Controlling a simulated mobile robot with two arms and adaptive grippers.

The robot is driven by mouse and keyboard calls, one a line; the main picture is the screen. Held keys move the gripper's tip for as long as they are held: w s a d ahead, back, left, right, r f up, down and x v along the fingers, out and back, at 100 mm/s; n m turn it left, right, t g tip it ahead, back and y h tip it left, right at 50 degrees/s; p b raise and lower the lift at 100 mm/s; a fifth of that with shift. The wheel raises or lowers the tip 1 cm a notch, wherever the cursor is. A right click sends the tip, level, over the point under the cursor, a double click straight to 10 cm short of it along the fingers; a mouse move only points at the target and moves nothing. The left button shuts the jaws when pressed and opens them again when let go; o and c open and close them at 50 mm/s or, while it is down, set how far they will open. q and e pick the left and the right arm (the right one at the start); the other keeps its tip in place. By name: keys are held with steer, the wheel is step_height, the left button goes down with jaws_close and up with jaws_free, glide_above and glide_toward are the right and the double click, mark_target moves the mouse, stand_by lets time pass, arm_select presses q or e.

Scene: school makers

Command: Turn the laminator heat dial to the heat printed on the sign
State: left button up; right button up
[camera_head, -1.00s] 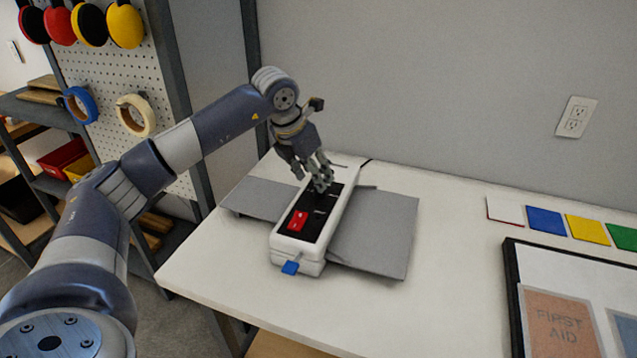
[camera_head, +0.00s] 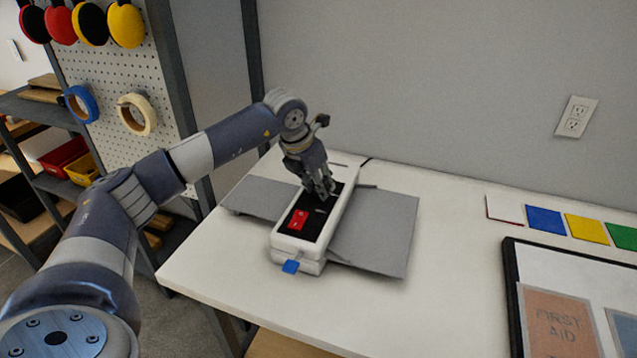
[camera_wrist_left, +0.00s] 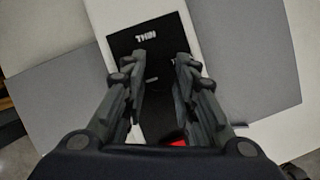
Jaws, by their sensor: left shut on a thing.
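The laminator (camera_head: 285,251) is a white, narrow machine with a black top panel, a red switch (camera_head: 298,220) and a blue tab at its near end. My left gripper (camera_head: 322,194) points down at the panel's far half, its fingers shut on the heat dial, which they largely hide. In the left wrist view the fingers (camera_wrist_left: 158,75) stand on either side of a dark spot on the black panel (camera_wrist_left: 122,43), near a "THIN" label. The dial's setting cannot be read. No sign with a printed heat can be made out.
Grey trays (camera_head: 378,236) extend from both sides of the laminator on the white table (camera_head: 450,300). At right lie coloured squares (camera_head: 546,220) and a black-framed board (camera_head: 511,285) with a "FIRST AID" pouch. A pegboard rack (camera_head: 110,60) stands at left.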

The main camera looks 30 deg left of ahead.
arm_select(q)
steer(key=shift+m, duration=0.3)
steer(key=m+h, duration=0.1)
steer(key=m, duration=0.1)
steer(key=m+h, duration=0.1)
steer(key=m, duration=0.1)
steer(key=shift+a+r+g, duration=0.1)
steer(key=shift+a+g, duration=0.05)
steer(key=shift+g, duration=0.15)
steer(key=m, duration=0.2)
steer(key=m+g+h+p, duration=0.1)
steer(key=m, duration=0.1)
steer(key=shift+w+m, duration=0.2)
steer(key=shift+m, duration=0.2)
steer(key=m+g, duration=0.1)
steer(key=m, duration=0.3)
steer(key=shift+w+a+g+h, duration=0.1)
steer(key=shift+g+h, duration=0.3)
steer(key=shift+w+m+g, duration=0.1)
steer(key=shift+m+g, duration=0.7)
steer(key=shift+m, duration=1.3)
steer(key=o, duration=1)
